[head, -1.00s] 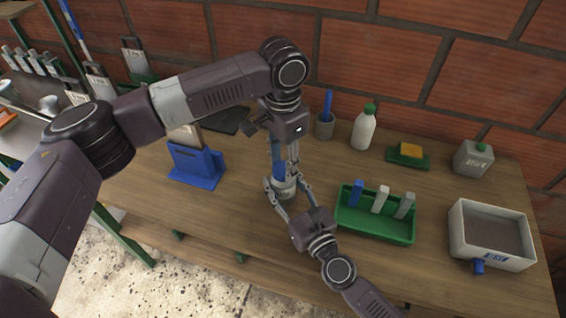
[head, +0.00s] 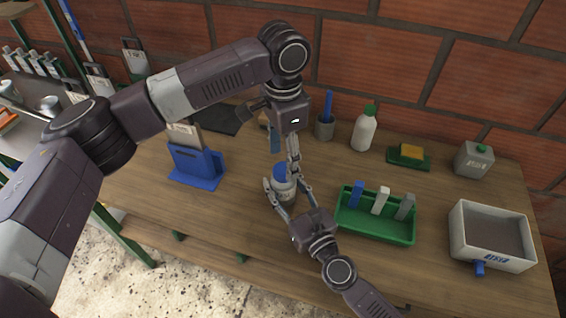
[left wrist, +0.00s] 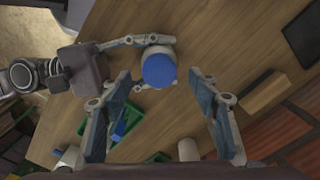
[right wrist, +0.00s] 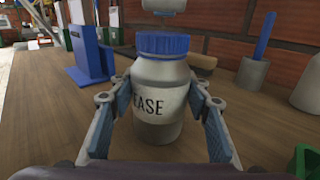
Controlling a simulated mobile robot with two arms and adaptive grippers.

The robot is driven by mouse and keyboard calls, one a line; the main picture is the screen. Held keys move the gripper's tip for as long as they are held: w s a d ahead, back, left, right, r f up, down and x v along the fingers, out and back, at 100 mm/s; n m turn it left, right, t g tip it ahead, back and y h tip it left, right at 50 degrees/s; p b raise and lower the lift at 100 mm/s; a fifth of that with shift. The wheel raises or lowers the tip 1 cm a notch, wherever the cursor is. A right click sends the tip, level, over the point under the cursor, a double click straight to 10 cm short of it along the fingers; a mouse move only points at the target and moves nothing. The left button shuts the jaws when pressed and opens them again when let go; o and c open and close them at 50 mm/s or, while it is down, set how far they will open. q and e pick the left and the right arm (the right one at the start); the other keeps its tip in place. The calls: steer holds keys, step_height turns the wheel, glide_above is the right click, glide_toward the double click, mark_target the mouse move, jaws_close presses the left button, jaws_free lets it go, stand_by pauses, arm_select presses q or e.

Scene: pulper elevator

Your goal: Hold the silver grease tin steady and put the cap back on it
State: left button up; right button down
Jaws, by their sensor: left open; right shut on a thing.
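The silver grease tin (right wrist: 160,98) stands upright on the bench, its "EASE" lettering facing the right wrist camera. Its blue cap (right wrist: 162,44) sits on top of the tin; the cap also shows from above in the left wrist view (left wrist: 158,70). My right gripper (head: 284,190) is shut around the tin's body, one finger on each side. My left gripper (left wrist: 160,100) is open and empty, above the tin and apart from the cap. In the head view the left gripper (head: 283,145) partly hides the area behind the tin.
A green tray (head: 375,228) with several upright pieces stands right of the tin. A blue holder (head: 197,168) is to the left. A cup with a blue handle (head: 325,126), a white bottle (head: 364,130) and a grey bin (head: 490,238) stand farther right. The front bench is clear.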

arm_select(q)
step_height(320, 180, up, 9)
stand_by(0.3)
steer(key=shift+r, duration=0.1)
arm_select(e)
steer(key=c, duration=1)
jaws_free()
steer(key=v, duration=1.2)
